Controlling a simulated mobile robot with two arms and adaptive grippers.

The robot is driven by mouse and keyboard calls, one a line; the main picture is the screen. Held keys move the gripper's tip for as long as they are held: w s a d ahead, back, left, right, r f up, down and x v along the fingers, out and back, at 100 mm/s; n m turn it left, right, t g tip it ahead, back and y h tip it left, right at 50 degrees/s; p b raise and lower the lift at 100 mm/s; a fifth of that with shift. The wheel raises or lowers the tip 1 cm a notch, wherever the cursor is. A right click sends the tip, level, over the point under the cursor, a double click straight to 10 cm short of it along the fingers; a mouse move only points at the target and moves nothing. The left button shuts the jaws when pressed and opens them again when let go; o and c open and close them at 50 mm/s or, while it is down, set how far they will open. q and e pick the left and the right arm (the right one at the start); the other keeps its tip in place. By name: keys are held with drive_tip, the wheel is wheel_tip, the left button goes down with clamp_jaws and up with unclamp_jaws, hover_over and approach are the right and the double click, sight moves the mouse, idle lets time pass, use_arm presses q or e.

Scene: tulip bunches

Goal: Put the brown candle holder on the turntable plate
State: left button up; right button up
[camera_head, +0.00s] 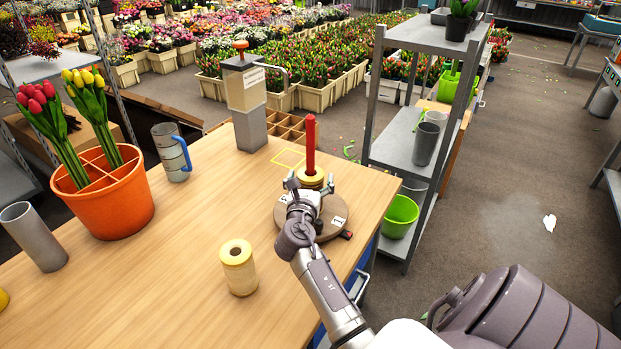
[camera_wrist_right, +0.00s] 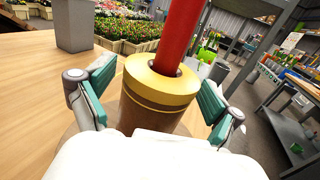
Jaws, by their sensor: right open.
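The brown candle holder (camera_wrist_right: 150,112) has a gold top rim and holds an upright red candle (camera_head: 310,145). In the head view the holder (camera_head: 311,180) appears at the far side of the round turntable plate (camera_head: 328,228), and it looks to stand on it; its base is hidden by my gripper. My right gripper (camera_head: 306,190) is over the plate, in front of the holder. In the right wrist view its green-padded fingers (camera_wrist_right: 157,98) are spread on either side of the holder, with gaps visible. My left gripper is not in view.
A cream spool (camera_head: 238,267) stands left of the plate. An orange pot (camera_head: 110,208) of tulips, a mug (camera_head: 171,150), a grey cylinder (camera_head: 33,236) and a dispenser (camera_head: 246,100) are also on the table (camera_head: 150,290). A grey shelf (camera_head: 397,150) stands beyond the right edge.

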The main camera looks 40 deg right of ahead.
drive_tip(key=shift+r, duration=0.25)
drive_tip(key=v, duration=1.2)
drive_tip(key=shift+b, duration=0.45)
drive_tip(key=shift+s+f, duration=0.1)
